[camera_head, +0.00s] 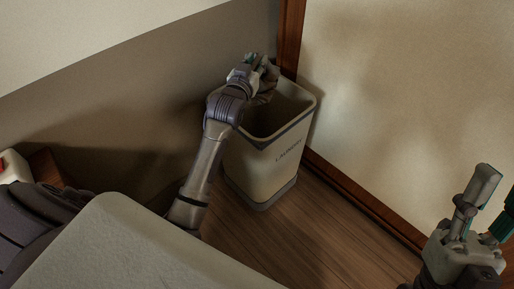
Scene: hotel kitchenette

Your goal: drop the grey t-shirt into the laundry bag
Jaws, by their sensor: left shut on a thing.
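The laundry bag (262,165) is an upright beige bin-shaped container with a dark band below its rim and "LAUNDRY" on its front. It stands on the floor with its top open. My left gripper (262,66) is over its back left rim, shut on the grey t-shirt (267,90). Only a small bunched part of the t-shirt shows, at the left of the opening; my gripper and wrist hide the rest. I cannot tell whether the cloth touches the rim. My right gripper (489,211) is at the lower right, away from the bag, with its fingers apart and empty.
A beige wall (400,90) with a dark wooden baseboard (365,200) runs close behind and right of the bag. A wooden post (291,38) stands behind it. The wood floor (290,235) in front is clear. A red and white thing (12,167) is partly visible at far left.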

